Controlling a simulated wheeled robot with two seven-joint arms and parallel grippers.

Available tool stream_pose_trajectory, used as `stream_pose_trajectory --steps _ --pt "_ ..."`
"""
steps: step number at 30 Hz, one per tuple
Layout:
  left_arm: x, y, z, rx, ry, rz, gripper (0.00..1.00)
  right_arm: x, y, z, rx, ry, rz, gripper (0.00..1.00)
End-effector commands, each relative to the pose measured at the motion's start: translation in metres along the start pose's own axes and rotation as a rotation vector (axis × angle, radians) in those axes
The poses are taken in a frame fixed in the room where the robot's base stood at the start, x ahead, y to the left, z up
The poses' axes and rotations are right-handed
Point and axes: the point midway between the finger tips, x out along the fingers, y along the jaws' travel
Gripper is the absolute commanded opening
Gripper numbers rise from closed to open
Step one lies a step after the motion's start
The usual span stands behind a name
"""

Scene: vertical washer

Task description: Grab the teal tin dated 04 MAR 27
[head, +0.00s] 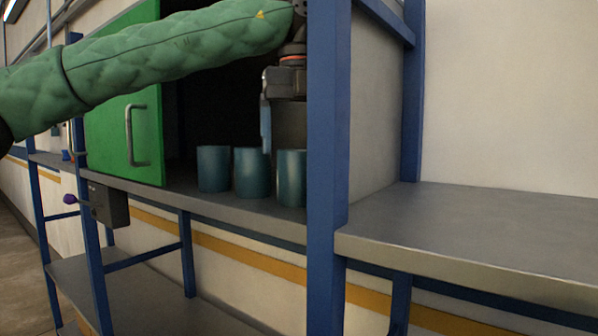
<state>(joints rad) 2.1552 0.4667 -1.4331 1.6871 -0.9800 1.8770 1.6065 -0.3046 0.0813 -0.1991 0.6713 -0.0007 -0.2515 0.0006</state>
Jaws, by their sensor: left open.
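Three teal tins stand in a row on the grey shelf inside the dark opening: a left tin (213,169), a middle tin (251,173) and a right tin (291,178). The right tin is partly hidden by the blue post. No date can be read on any of them from here. My left gripper (268,140) points down, open and empty, with one finger visible just above and between the middle and right tins. The blue post hides part of its other side. I cannot tell whether the finger touches a tin. My right gripper is not in view.
A green door (125,130) with a metal handle stands open at the left of the opening. A blue post (328,150) rises close to my left gripper on the right. A bare grey shelf (480,235) lies right of it. A dark box with a purple knob (105,203) sits below the door.

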Motion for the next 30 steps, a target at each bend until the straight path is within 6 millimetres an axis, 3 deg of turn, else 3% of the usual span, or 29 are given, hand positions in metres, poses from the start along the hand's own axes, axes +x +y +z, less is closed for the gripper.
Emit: stream_pose_trajectory --steps 3,15,24,30 --pt "0.004 0.001 0.001 0.0 0.001 0.0 0.85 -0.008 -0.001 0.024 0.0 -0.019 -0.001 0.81" --pt "0.041 0.002 0.003 0.001 0.0 0.0 0.85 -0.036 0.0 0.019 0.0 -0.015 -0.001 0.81" --pt "0.045 0.001 0.003 0.001 0.0 -0.001 0.85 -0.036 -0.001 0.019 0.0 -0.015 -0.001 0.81" --pt "0.045 0.001 0.003 0.001 0.0 -0.001 0.46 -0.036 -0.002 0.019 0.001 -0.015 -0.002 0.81"
